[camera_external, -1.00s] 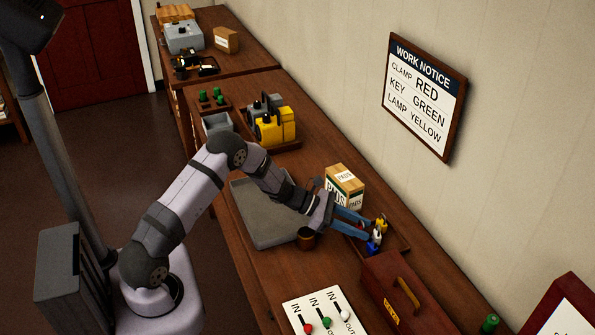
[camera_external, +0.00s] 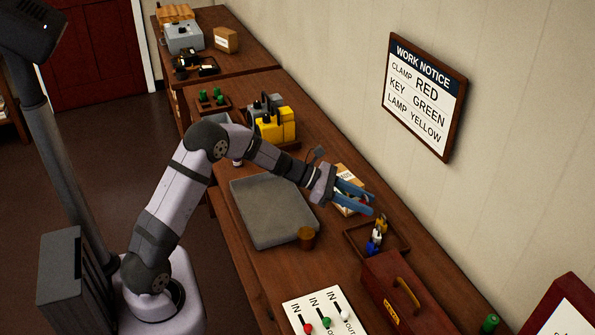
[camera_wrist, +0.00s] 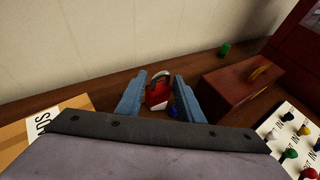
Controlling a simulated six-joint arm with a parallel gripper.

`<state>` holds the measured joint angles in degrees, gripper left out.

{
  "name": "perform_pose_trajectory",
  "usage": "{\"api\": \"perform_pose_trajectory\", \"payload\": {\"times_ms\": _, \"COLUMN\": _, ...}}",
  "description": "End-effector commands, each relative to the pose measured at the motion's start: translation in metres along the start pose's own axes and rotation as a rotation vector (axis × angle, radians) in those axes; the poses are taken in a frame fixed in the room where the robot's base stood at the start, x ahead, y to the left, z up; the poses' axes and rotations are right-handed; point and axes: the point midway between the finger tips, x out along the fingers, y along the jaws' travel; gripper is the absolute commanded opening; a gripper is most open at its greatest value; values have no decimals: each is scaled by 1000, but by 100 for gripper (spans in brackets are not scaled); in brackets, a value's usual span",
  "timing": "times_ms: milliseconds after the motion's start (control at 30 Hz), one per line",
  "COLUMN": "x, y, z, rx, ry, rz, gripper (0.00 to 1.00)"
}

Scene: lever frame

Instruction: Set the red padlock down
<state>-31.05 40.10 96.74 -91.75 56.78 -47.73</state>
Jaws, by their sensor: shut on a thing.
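In the external view my gripper (camera_external: 362,198) is raised above the bench, just behind the small wooden tray (camera_external: 401,249); the red padlock is hard to make out there. The tray holds a blue padlock (camera_external: 373,248), a white one (camera_external: 377,235) and a yellow one (camera_external: 381,223). A blue padlock (camera_wrist: 172,111) shows past the red one in the wrist view.
A cardboard box (camera_external: 343,173) is partly hidden behind my gripper. A red toolbox (camera_external: 405,300) and a white switch panel (camera_external: 322,312) stand in front.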

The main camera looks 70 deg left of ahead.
Motion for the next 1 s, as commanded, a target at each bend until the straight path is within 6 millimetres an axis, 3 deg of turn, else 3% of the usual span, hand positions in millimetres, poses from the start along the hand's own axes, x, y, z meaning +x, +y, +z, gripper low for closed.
{"api": "perform_pose_trajectory", "payload": {"times_ms": 333, "x": -4, "y": 0, "z": 10, "rx": 3, "ry": -1, "rz": 0, "gripper": 0}}
{"api": "perform_pose_trajectory", "payload": {"times_ms": 633, "x": -22, "y": 0, "z": 52, "rx": 7, "ry": -2, "rz": 2, "gripper": 0}}
{"api": "perform_pose_trajectory", "payload": {"times_ms": 867, "x": -31, "y": 51, "z": 32, "rx": -51, "ry": -1, "rz": 128, "gripper": 0}}
{"api": "perform_pose_trajectory", "payload": {"times_ms": 1000, "x": -46, "y": 96, "z": 21, "rx": -99, "ry": -2, "rz": 247, "gripper": 0}}
